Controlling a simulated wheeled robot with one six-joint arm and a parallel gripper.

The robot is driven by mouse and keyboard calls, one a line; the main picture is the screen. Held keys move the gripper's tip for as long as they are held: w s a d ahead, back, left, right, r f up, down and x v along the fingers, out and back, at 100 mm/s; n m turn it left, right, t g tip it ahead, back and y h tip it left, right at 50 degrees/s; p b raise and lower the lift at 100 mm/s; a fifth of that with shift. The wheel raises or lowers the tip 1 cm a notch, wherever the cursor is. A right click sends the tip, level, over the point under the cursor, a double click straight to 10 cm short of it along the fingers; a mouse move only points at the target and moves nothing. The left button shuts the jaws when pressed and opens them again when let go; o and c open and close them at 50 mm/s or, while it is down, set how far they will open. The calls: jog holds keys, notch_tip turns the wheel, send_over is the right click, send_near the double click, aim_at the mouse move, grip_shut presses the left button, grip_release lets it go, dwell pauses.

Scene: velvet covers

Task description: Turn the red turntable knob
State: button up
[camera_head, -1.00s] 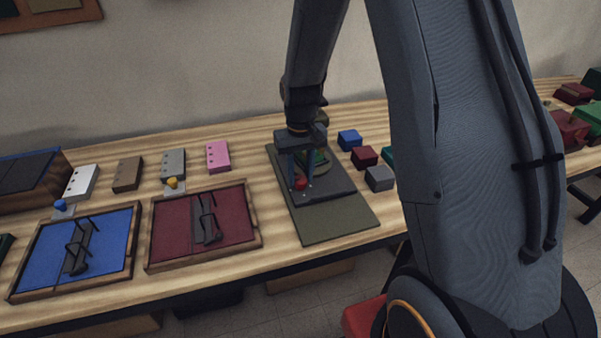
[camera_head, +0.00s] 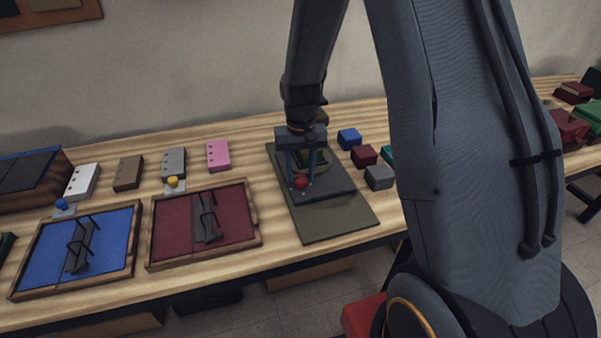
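The red knob (camera_head: 300,183) is a small round piece on a dark grey turntable base (camera_head: 329,192), near its front left edge. My gripper (camera_head: 301,174) points down over the base, just at the knob. Its two blue-grey fingers stand apart with a visible gap, one toward each side of the knob in the picture. I cannot tell whether either finger touches it. Part of a round platter with something green and brown on it shows behind and between the fingers.
The base sits on an olive mat (camera_head: 339,222). Small blocks, including a blue one (camera_head: 349,139) and a grey one (camera_head: 379,177), lie close on its right. A maroon framed tray (camera_head: 257,215) and a pink block (camera_head: 218,156) are on the left.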

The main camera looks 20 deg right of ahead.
aim_at(300, 177)
jog(key=shift+o, duration=1.1)
jog(key=shift+r+b, duration=0.9)
jog(key=shift+r, duration=3)
